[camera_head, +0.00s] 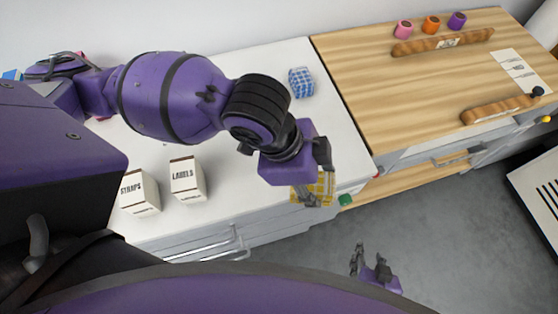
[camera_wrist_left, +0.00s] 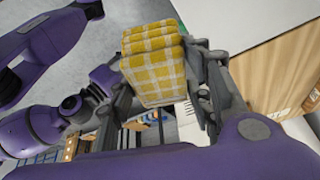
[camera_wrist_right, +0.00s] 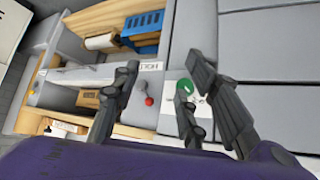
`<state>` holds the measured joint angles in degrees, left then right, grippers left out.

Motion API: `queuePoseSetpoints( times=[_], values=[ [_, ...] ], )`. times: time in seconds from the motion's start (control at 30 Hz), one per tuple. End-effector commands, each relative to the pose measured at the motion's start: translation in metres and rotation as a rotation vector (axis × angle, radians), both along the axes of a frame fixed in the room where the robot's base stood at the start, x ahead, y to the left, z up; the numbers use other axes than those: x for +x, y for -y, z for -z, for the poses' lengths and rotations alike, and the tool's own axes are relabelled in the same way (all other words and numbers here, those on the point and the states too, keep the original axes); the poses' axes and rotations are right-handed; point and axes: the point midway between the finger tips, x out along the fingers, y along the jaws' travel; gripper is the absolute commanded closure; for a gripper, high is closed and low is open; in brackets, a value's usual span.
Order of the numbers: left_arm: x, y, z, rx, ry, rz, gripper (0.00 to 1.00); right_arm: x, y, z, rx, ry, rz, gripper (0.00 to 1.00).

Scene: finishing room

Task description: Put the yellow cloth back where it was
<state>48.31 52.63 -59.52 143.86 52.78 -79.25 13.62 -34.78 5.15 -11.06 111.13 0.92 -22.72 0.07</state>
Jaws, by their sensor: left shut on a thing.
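The yellow checked cloth (camera_head: 326,186) is a folded block. My left gripper (camera_head: 311,197) is shut on it and holds it in the air by the front edge of the white worktop (camera_head: 258,185). In the left wrist view the cloth (camera_wrist_left: 155,65) sits between the fingers, its layered folds facing up. My right gripper (camera_head: 371,264) is low over the grey floor, to the right of the drawers. In the right wrist view its fingers are apart with nothing between them. My left arm covers much of the white worktop.
A blue checked cloth (camera_head: 301,82) lies on the white worktop. Boxes marked STRAPS (camera_head: 139,192) and LABELS (camera_head: 187,179) stand near its front. Shelves (camera_wrist_right: 130,60) show below.

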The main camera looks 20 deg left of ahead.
Motion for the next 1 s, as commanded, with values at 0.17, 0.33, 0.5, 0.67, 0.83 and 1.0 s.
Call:
queuePoseSetpoints(
  times=[0.17, 0.33, 0.5, 0.67, 0.83, 1.0],
  values=[
    [0.027, -0.034, 0.027, 0.008, -0.012, -0.009, 0.75, -0.011, 0.006, 0.019, -0.011, -0.028, 0.004, 0.60],
    [0.056, -0.065, 0.041, 0.005, -0.005, -0.008, 0.75, -0.005, 0.005, 0.015, -0.011, -0.015, 0.004, 0.60],
    [0.071, -0.081, 0.073, 0.002, -0.007, -0.004, 0.75, -0.003, 0.004, 0.015, -0.008, -0.009, 0.007, 0.60],
    [0.078, -0.089, 0.086, -0.001, -0.006, -0.001, 0.75, -0.003, 0.005, 0.015, -0.008, -0.008, 0.010, 0.60],
    [0.083, -0.094, 0.095, 0.001, -0.005, 0.000, 0.75, -0.006, 0.006, 0.016, -0.010, -0.012, 0.012, 0.60],
    [0.084, -0.095, 0.120, -0.001, -0.006, 0.000, 0.75, -0.009, 0.008, 0.020, -0.013, -0.020, 0.012, 0.60]
  ],
)
